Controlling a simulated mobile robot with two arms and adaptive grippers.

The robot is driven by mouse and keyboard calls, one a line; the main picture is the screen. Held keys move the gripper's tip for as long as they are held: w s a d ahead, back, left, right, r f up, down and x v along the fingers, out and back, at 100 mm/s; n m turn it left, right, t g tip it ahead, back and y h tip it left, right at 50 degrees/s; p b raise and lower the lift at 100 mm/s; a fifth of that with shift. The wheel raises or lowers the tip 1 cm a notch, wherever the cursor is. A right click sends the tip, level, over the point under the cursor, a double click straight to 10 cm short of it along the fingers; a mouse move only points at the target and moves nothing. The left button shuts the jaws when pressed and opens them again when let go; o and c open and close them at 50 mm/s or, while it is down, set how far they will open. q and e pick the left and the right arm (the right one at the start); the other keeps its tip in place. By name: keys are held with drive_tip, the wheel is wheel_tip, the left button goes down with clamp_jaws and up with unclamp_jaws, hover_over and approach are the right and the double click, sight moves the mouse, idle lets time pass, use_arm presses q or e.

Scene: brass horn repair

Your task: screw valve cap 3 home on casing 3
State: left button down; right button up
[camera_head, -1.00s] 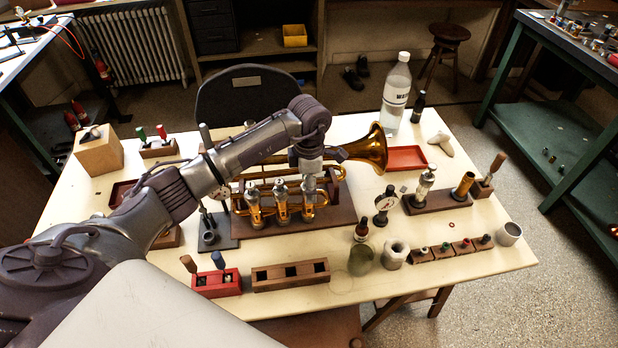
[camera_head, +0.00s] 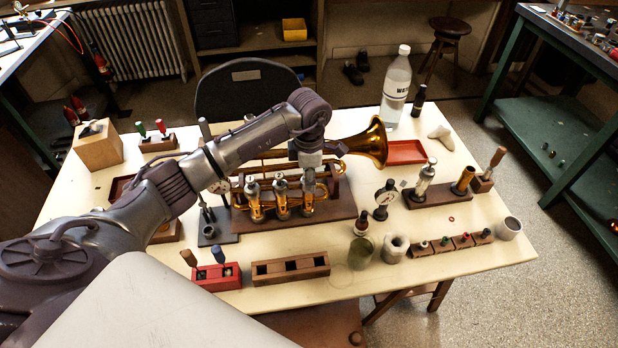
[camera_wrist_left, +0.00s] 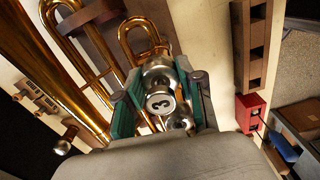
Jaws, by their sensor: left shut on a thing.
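The brass horn (camera_head: 366,143) lies on a dark wooden stand, its bell to the right. Three valve casings stand upright in a row on its near side. Casing 3 (camera_head: 307,206) is the rightmost, directly under my left gripper (camera_head: 308,178). In the left wrist view, the silver valve cap 3 (camera_wrist_left: 160,103), marked "3", sits between the teal fingers of my left gripper (camera_wrist_left: 162,100), which are shut on it. The cap is at the top of the casing; its thread and seating are hidden. Another silver cap shows just behind it. My right gripper is not in view.
A wooden block with square holes (camera_head: 290,270) and a red tool holder (camera_head: 218,281) stand at the near edge.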

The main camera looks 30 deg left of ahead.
use_arm(q)
drive_tip(key=m+b, duration=0.2)
drive_tip(key=m, duration=0.2)
drive_tip(key=shift+f+b, duration=0.1)
drive_tip(key=shift+b, duration=0.2)
drive_tip(key=shift+m, duration=0.4)
drive_tip(key=shift+m+b, duration=0.4)
drive_tip(key=shift+b, duration=0.15)
drive_tip(key=m+b, duration=0.2)
drive_tip(key=m, duration=0.1)
drive_tip(key=shift+m, duration=0.7)
drive_tip(key=shift+b, duration=0.35)
